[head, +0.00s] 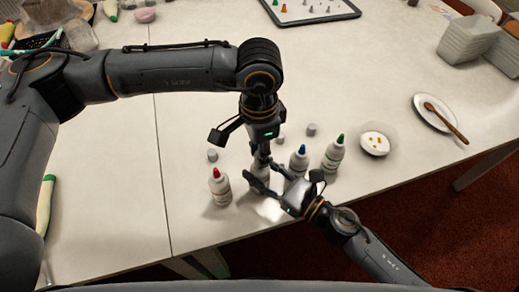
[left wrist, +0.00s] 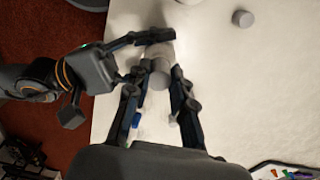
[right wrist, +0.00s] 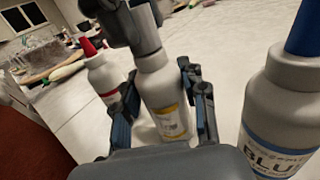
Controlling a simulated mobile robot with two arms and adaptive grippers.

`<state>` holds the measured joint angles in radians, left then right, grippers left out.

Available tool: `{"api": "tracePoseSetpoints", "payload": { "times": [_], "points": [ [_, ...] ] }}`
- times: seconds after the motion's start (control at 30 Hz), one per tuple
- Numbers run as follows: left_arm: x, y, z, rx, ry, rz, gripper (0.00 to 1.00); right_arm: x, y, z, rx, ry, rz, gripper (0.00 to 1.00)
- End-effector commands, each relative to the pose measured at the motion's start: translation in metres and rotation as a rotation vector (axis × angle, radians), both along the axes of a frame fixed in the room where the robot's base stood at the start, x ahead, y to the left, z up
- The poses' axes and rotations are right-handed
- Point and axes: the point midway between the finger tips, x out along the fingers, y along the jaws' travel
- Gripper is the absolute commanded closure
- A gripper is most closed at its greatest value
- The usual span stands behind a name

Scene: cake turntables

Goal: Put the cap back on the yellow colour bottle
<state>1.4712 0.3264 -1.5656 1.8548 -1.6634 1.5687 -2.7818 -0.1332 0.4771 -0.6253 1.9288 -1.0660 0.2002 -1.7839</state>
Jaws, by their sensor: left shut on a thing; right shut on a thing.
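The yellow colour bottle (right wrist: 165,105), white with a yellow label, stands upright on the table between the red-tipped and blue-tipped bottles. My right gripper (right wrist: 158,100) is shut around its body; in the head view that gripper (head: 268,186) comes in from the lower right. My left gripper (head: 262,155) reaches down from above and is shut on the grey cap (left wrist: 160,76). In the right wrist view the cap (right wrist: 145,28) is over the bottle's top, in line with it, and hides the yellow tip. I cannot tell whether it is fully seated.
The red-tipped bottle (head: 219,187) stands to the left, the blue-tipped (head: 298,161) and green-tipped (head: 333,154) bottles to the right. Loose grey caps (head: 311,129) lie behind them. A small dish (head: 375,142) and a plate with a spoon (head: 430,117) are farther right. The table's front edge is close.

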Motion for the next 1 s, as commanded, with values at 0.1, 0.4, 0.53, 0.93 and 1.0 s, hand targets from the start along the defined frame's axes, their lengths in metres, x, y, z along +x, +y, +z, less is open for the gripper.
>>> {"api": "tracePoseSetpoints", "payload": {
  "times": [0.1, 0.4, 0.53, 0.93, 1.0],
  "points": [
    [0.001, 0.000, 0.000, -0.001, -0.001, -0.002, 0.86, 0.000, 0.000, 0.000, -0.001, 0.001, 0.000, 1.00],
    [0.001, 0.000, 0.000, 0.000, -0.001, 0.000, 0.54, 0.000, 0.000, 0.000, -0.001, 0.001, 0.000, 1.00],
    [0.000, 0.000, 0.000, 0.000, -0.001, 0.001, 0.54, 0.000, 0.000, 0.000, -0.001, 0.001, 0.000, 1.00],
    [0.001, 0.000, 0.027, -0.001, -0.003, 0.000, 0.54, 0.000, 0.000, 0.000, -0.001, 0.001, 0.000, 1.00],
    [0.001, 0.000, 0.037, -0.001, -0.004, 0.001, 0.54, 0.000, 0.000, 0.000, -0.001, 0.001, 0.000, 1.00]
  ]
}}
